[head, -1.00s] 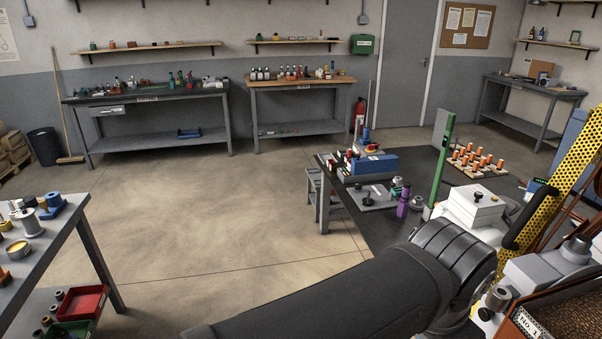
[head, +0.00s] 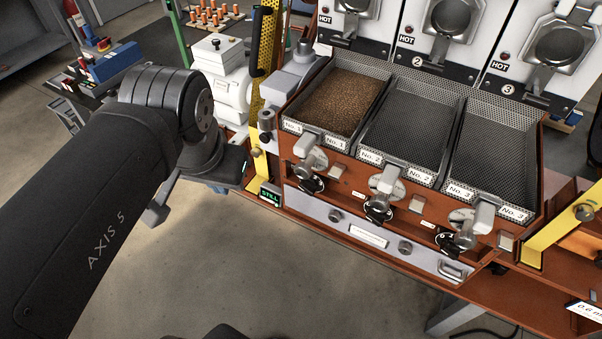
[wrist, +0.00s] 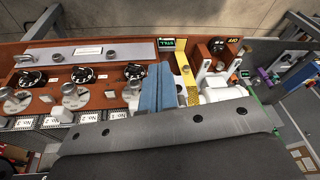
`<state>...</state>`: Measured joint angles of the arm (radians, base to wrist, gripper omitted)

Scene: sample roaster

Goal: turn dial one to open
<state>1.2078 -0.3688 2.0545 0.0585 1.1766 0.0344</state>
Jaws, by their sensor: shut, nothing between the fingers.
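Dial one (head: 312,184) is a black round knob on the brown front of the roaster, below the bean-filled tray No. 1 (head: 285,125). A silver chute end partly covers it, and I cannot read its setting. It also shows in the wrist view (wrist: 134,71), where the picture is turned around. My gripper (wrist: 160,66) has its two blue-grey fingers side by side, shut and empty. In the wrist view the fingertips are just right of dial one, apparently apart from it. In the head view my dark arm hides much of the gripper, left of the roaster.
Dial two (head: 378,210) and dial three (head: 456,242) sit to the right, under empty mesh trays. A yellow bracket (head: 257,135) and a green display (head: 270,195) reading STILL stand left of dial one. Bare floor lies in front.

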